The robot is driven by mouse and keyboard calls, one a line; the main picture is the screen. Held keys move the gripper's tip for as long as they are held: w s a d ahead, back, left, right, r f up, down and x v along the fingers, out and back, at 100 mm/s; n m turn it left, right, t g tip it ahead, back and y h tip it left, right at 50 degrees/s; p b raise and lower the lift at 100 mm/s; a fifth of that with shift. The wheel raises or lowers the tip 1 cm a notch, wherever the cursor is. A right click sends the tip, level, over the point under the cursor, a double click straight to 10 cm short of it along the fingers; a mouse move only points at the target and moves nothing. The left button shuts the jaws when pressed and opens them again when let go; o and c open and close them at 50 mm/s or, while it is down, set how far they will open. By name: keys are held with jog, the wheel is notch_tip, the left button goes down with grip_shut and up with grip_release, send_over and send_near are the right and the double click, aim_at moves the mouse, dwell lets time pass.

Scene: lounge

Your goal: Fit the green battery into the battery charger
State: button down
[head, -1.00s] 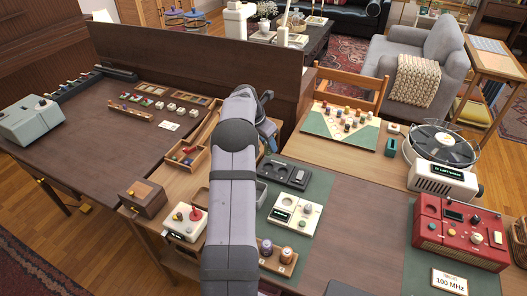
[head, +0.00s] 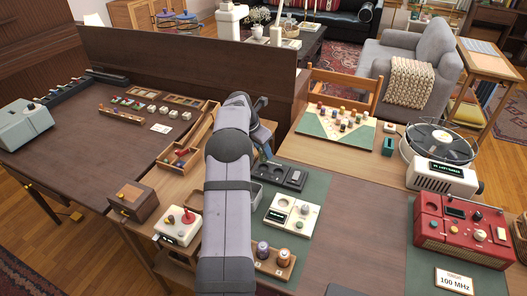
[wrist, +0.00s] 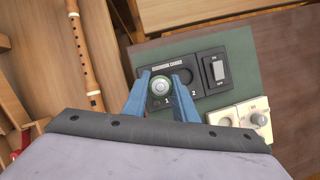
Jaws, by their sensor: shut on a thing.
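The battery charger (wrist: 187,72) is a dark, flat box on a green mat, with marks 1 and 2 and a round well by mark 2. It also shows in the head view (head: 291,179), partly behind my arm. My gripper (wrist: 163,88) is shut on the green battery (wrist: 160,85), seen end-on as a green ring with a pale centre. The battery stands over the charger's position 1 and hides that well. I cannot tell whether it touches the charger. In the head view the blue fingers show beside the charger's left end, and the battery is hidden.
A switch module (wrist: 216,70) adjoins the charger's right side. A cream device with dials (head: 292,214) lies just in front. A wooden holder with two capped cylinders (head: 273,258) is nearer. A wooden flute-like stick (wrist: 83,50) lies left of my gripper.

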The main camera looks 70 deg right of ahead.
aim_at(263, 159)
jog(key=shift+f, duration=1.3)
jog(key=shift+f, duration=0.95)
dwell(0.4)
jog(key=c, duration=1.4)
grip_release()
jog(key=shift+o, duration=0.2)
jog(key=shift+p+v, duration=3.15)
jog(key=shift+v, duration=0.6)
